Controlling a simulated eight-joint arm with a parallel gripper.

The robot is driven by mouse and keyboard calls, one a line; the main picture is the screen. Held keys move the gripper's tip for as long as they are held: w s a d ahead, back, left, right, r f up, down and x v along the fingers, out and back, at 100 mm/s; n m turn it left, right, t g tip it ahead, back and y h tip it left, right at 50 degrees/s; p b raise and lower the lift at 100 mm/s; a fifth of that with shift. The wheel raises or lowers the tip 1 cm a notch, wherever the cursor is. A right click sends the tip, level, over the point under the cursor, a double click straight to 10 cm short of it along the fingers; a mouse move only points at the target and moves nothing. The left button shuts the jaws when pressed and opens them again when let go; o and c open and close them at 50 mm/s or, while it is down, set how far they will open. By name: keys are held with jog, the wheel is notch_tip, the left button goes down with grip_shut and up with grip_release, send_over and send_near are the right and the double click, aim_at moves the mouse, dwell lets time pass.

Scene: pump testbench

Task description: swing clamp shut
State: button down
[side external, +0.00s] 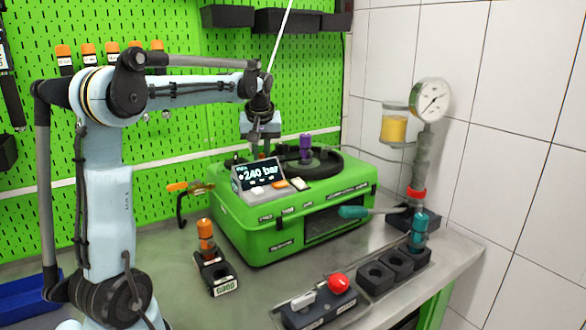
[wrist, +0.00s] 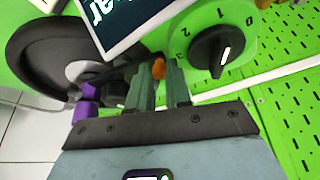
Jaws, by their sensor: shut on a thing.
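My gripper (side external: 262,152) is over the back of the green test bench box (side external: 285,235), behind its display. In the wrist view its two grey-green fingers (wrist: 162,82) are shut on a small part with an orange tip (wrist: 158,68). This looks like the clamp's lever, but the fingers hide most of it, so I cannot tell how far the clamp is swung. A black arm beside the fingers runs toward the dark round wheel (wrist: 28,62). A purple knob (wrist: 84,102) is left of the fingers; it also shows in the side view (side external: 305,143).
The display (side external: 258,175) reads 240 bar and stands close to my gripper. A black rotary dial (wrist: 212,52) is right of the fingers. An orange-handled tool (side external: 178,187) is left of the box. A gauge (side external: 432,98) stands at the right. The front bench holds several black blocks.

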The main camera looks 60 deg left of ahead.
jog(key=shift+d+n+g, duration=0.4)
jog(key=shift+d+n, duration=0.15)
jog(key=shift+n, duration=0.45)
jog(key=c, duration=1.1)
grip_release()
jog(key=shift+o, duration=0.2)
jog(key=shift+r, duration=0.1)
jog(key=v, duration=1.2)
jog(key=shift+d, duration=0.15)
